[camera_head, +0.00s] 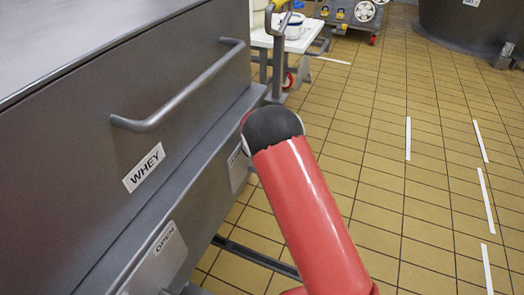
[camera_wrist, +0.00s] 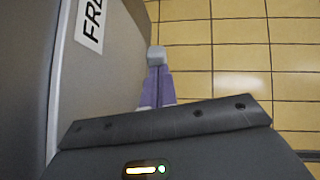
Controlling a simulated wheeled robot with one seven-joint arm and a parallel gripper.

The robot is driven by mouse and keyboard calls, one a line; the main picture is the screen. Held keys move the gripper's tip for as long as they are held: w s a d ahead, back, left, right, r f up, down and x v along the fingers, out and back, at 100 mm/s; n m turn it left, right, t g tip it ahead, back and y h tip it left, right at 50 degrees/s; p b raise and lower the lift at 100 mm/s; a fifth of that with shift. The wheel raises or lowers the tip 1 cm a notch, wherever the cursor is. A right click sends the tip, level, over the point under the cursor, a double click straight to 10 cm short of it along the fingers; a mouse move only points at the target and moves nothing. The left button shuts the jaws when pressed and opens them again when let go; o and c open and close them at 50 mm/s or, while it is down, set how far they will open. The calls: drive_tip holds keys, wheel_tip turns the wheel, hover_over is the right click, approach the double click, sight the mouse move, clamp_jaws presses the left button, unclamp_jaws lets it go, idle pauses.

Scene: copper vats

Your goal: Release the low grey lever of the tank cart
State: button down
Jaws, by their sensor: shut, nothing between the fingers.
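The tank cart is probably the large grey metal body (camera_head: 90,130) at the left of the head view, with a handle bar and a WHEY label. Its lower part carries an OPEN plate (camera_head: 160,262). In the wrist view my gripper (camera_wrist: 157,57) shows as a narrow shut shape with a pale grey tip and nothing held. I cannot make out the low grey lever in either view. My red arm covers part of the head view and hides the gripper there.
Tan tiled floor (camera_head: 375,120) with white strips is open on the right. A white table (camera_head: 285,40) with a bowl stands beyond the cart, with a yellow-handled post (camera_head: 278,60) in front. A large dark vat (camera_head: 470,20) stands at the back right.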

drive_tip(key=shift+w+d, duration=0.15)
drive_tip(key=shift+w, duration=0.1)
drive_tip(key=shift+w+d+r, duration=0.15)
idle(0.3)
drive_tip(key=s+r+p, duration=0.2)
drive_tip(key=s+r, duration=0.4)
drive_tip(key=r, duration=0.5)
drive_tip(key=shift+r, duration=0.35)
